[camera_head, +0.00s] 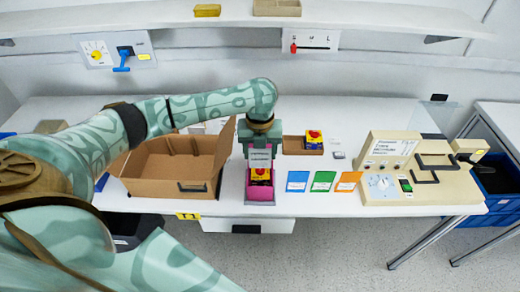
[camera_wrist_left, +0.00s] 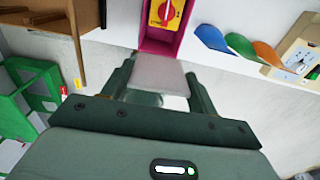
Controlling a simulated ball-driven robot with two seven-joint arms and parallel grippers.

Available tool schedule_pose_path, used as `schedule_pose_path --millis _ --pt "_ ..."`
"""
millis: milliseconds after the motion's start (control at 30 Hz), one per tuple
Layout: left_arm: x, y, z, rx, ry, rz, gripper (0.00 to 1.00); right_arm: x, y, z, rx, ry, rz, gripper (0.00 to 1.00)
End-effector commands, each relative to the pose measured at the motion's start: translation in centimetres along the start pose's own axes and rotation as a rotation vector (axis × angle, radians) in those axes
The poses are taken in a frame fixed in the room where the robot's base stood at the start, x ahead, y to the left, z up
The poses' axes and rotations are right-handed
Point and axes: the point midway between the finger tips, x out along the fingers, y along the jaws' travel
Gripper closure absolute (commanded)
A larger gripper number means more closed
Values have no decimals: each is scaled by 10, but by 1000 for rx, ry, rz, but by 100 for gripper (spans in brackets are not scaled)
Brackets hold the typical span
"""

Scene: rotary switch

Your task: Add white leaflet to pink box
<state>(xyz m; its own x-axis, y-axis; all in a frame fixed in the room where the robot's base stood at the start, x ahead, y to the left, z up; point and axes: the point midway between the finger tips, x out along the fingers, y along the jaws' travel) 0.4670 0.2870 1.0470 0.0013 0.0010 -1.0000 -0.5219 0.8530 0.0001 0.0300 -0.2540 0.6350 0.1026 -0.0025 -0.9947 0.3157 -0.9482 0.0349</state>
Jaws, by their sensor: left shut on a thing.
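The open pink box (camera_head: 262,196) stands near the table's front edge in the head view. A yellow and red rotary switch (camera_head: 260,175) lies inside it. My left gripper (camera_head: 260,148) is just behind and above the box, pointing down. It is shut on the white leaflet (camera_wrist_left: 158,72), which spans between its fingers in the wrist view. There the pink box (camera_wrist_left: 152,48) and the switch (camera_wrist_left: 165,12) lie beyond the leaflet's far edge. The gripper partly hides the back of the box in the head view. I cannot tell whether the leaflet touches the box.
An open cardboard carton (camera_head: 165,170) stands left of the pink box. Blue (camera_head: 297,181), green (camera_head: 322,181) and orange (camera_head: 348,181) cards lie to its right. A brown tray (camera_head: 293,146) with another switch is behind them. A beige machine (camera_head: 415,185) stands further right.

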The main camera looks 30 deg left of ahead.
Motion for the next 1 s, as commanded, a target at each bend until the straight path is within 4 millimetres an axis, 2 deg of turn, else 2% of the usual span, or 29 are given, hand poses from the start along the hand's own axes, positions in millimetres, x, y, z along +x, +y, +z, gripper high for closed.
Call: schedule_pose_path --millis 100,700,1000 --pt "0 0 0 0 -1 -1 62 -8 0 -2 0 2 1 78" --pt "75 0 0 -1 1 1 62 24 -3 4 -2 -5 -4 78" --pt "90 0 0 0 -1 1 62 31 -4 6 -2 -8 -5 78"
